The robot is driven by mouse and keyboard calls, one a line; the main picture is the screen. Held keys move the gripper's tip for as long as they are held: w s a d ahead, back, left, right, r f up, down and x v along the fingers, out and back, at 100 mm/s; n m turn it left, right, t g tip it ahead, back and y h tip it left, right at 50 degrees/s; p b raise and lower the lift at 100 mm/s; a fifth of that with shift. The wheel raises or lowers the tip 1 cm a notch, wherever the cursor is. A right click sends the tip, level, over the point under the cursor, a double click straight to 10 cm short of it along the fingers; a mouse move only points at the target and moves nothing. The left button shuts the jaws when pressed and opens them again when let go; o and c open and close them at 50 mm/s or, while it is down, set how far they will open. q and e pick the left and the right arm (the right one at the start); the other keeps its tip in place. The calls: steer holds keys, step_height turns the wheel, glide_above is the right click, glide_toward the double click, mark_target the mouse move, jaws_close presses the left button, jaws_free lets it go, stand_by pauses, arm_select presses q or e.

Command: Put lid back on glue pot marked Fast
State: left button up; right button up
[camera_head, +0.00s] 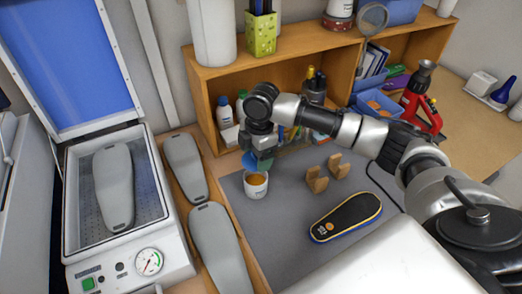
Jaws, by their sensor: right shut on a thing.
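A white glue pot (256,189) stands open on the grey mat, with amber glue showing inside. Its marking is too small to read. My right gripper (259,157) is right above the pot, pointing down. It is shut on a blue lid (249,161), which is tilted and partly hidden by the gripper. The lid appears to be over the pot's far rim; I cannot tell whether they touch. My left gripper is not in view.
A black insole (346,216) and wooden blocks (317,180) lie on the grey mat (285,232) to the right. Grey shoe lasts (221,245) and a forming press (115,235) stand at left. A wooden shelf (225,77) with bottles stands behind.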

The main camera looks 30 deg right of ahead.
steer(key=shift+a+f+b, duration=0.15)
steer(key=shift+f+b, duration=0.7)
steer(key=shift+b, duration=0.05)
step_height(320, 180, down, 3)
steer(key=b, duration=0.3)
steer(key=shift+r, duration=0.15)
steer(key=shift+f, duration=0.95)
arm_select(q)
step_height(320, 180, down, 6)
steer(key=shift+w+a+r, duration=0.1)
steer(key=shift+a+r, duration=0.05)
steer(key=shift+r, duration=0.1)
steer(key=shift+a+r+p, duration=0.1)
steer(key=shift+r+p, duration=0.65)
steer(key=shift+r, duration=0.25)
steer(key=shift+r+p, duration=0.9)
arm_select(e)
steer(key=shift+f, duration=0.15)
stand_by(0.5)
